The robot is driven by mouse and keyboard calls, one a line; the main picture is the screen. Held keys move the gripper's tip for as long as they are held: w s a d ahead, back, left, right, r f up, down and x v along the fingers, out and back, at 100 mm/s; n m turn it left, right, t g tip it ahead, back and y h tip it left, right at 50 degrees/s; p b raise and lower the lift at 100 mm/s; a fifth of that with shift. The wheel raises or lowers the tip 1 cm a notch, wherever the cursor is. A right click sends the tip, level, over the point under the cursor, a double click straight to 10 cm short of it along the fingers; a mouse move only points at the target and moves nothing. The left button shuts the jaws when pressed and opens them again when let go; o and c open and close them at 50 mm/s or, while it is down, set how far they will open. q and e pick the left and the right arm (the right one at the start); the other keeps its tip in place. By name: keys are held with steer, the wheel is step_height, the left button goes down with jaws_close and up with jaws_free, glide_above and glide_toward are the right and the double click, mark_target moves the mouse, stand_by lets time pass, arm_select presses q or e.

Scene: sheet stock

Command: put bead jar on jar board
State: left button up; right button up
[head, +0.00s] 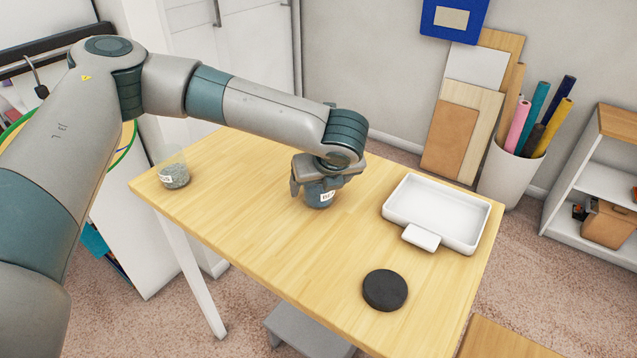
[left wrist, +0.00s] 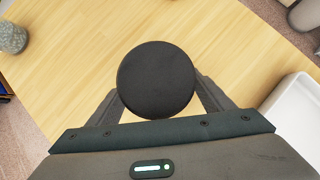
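A dark jar with a white label (head: 325,197), its lettering partly legible as "BE", is at the middle of the table. I take it to be the bead jar. Its black round lid (left wrist: 156,80) fills the middle of the left wrist view. My left gripper (head: 314,186) is over it, with a finger on either side, close to the jar. Whether the fingers press on it is hidden under the lid. A flat black round disc (head: 385,290) lies bare at the table's near right; it may be the jar board. My right gripper is not in view.
A clear jar with grey contents (head: 174,170) stands at the table's left corner, also in the left wrist view (left wrist: 12,37). A white tray (head: 478,232) with a small white block (head: 421,237) at its front is on the right. The wood between jar and disc is clear.

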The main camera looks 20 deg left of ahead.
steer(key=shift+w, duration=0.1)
arm_select(q)
steer(key=shift+s+d+r, duration=0.15)
steer(key=shift+r, duration=0.3)
steer(key=v, duration=1.1)
steer(key=shift+b, duration=0.3)
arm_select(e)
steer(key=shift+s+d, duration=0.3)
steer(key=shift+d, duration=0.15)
arm_select(q)
steer(key=shift+s, duration=0.1)
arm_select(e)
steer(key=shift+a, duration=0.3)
